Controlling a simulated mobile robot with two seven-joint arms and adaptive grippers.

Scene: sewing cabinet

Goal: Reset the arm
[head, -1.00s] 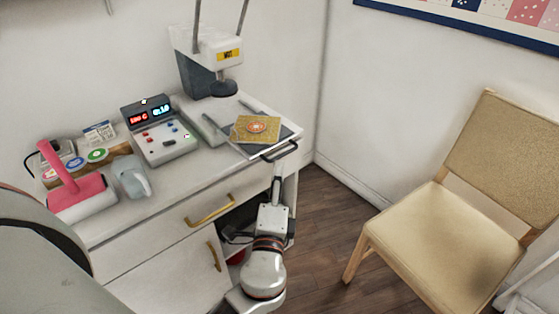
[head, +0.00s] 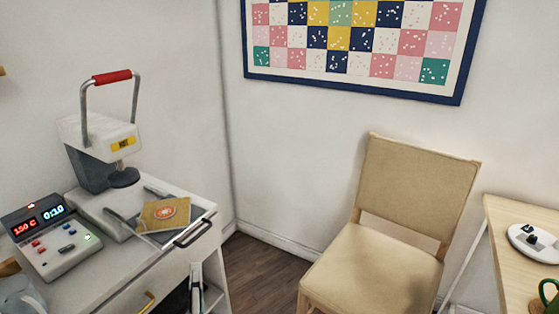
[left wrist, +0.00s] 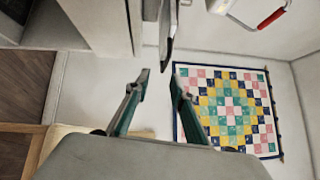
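My left gripper (left wrist: 160,82) is open and empty in the left wrist view, its two dark green-edged fingers apart. A dark bar, apparently the handle of the press's pull-out tray, lies just beyond the fingertips, apart from them. In the head view only a small pale part of the left gripper (head: 196,284) seems to show, low beside the cabinet's right end and below the black tray handle (head: 193,233). The rest of that arm is out of the picture. My right gripper is in no view.
The white cabinet (head: 185,277) bears a heat press (head: 101,138), a control box (head: 52,238) and a gold patterned square (head: 164,214). A beige chair (head: 412,195) stands right of it. A wooden table (head: 509,232) is at the right edge. Floor between cabinet and chair is clear.

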